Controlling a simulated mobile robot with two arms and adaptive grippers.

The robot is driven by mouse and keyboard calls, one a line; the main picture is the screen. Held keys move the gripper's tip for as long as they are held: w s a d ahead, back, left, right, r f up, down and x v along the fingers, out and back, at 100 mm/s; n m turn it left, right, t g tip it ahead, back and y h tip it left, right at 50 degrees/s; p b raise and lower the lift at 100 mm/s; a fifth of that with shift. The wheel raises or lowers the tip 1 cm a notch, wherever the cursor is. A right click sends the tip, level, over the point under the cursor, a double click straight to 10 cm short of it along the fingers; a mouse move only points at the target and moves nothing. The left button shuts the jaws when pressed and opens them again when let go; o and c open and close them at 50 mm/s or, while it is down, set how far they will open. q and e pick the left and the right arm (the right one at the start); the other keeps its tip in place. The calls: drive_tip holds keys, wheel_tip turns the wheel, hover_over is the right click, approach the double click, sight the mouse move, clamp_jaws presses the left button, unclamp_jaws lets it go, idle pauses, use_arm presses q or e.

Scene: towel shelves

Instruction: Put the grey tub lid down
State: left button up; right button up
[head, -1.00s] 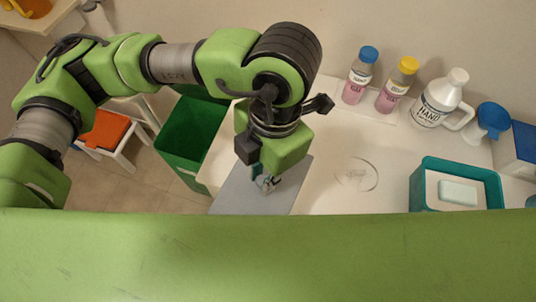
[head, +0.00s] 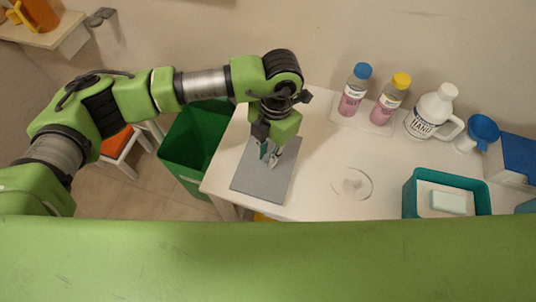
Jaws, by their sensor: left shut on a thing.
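The grey tub lid (head: 262,184) is a flat grey rectangle at the left end of the white table in the head view. My left gripper (head: 271,158) points down over its upper part and is shut on the lid. The fingers hide the spot where they hold it. I cannot tell whether the lid touches the table or is just above it. My right gripper is not in view.
On the white table (head: 320,190) are a clear round dish (head: 352,184), two pink bottles (head: 353,90) (head: 390,98), a white jug (head: 432,112), a blue funnel (head: 479,132) and a teal tub (head: 412,200) with a pale block. A green bin (head: 185,150) stands left of the table.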

use_arm(q)
drive_tip(key=f, duration=0.1)
drive_tip(key=f+p, duration=0.1)
drive_tip(key=f, duration=0.1)
drive_tip(key=shift+w+p, duration=0.25)
drive_tip(key=shift+p, duration=0.1)
drive_tip(key=shift+f, duration=0.35)
drive_tip(key=shift+f, duration=0.15)
drive_tip(key=o, duration=0.9)
